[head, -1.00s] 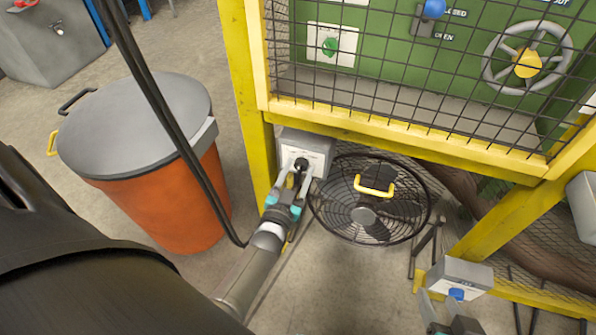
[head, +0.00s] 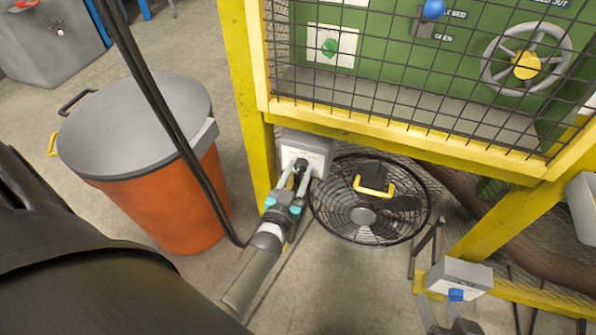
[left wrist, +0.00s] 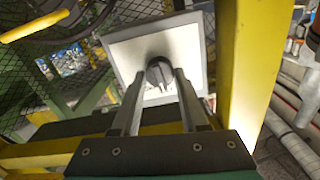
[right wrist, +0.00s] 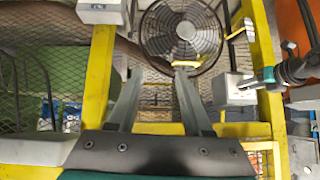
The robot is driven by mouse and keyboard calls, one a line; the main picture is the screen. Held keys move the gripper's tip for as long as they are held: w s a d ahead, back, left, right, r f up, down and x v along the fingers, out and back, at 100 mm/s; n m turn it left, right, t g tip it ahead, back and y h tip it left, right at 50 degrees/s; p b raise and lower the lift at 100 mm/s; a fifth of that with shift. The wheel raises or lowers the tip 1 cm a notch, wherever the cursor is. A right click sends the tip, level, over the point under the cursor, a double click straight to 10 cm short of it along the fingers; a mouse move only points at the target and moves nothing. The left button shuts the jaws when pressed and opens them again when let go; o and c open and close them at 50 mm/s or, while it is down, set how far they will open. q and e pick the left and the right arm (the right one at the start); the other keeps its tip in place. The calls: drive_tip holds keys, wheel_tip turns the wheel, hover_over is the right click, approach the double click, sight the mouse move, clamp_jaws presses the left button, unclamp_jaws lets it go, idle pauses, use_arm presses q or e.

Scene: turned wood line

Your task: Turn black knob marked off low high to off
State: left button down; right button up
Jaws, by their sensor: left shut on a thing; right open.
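The black knob (head: 301,164) sits on the front of a light grey box (head: 318,154) fixed to the yellow post. In the left wrist view the knob (left wrist: 159,74) stands out from the box's pale face (left wrist: 195,48). My left gripper (head: 298,174) has its two fingers on either side of the knob and is shut on it. The off, low and high marks cannot be read, so the knob's setting cannot be told. My right gripper (right wrist: 158,75) is open and empty, low at the right in the head view, near a box with a blue knob (head: 456,294).
A black fan (head: 352,225) with a yellow handle (head: 374,190) stands just right of the knob box. A yellow frame (head: 251,110) with wire mesh rises above. An orange bin (head: 170,205) with a grey lid stands at the left, and a black cable passes in front of it.

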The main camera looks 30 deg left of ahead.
use_arm(q)
drive_tip(key=shift+n, duration=0.3)
drive_tip(key=n, duration=0.3)
drive_tip(key=shift+p, duration=0.35)
drive_tip(key=shift+a+f+n, duration=0.1)
drive_tip(key=shift+n, duration=2)
use_arm(e)
drive_tip(key=shift+s+d+r+g+h, duration=0.1)
drive_tip(key=shift+s+d+g+h, duration=0.15)
drive_tip(key=shift+s+d+g, duration=0.3)
drive_tip(key=shift+s+d+r+g+h, duration=0.1)
drive_tip(key=shift+s+d+g+h, duration=0.2)
drive_tip(key=shift+d, duration=0.35)
use_arm(q)
drive_tip(key=shift+c, duration=2.1)
unclamp_jaws()
use_arm(e)
drive_tip(key=shift+w, duration=0.1)
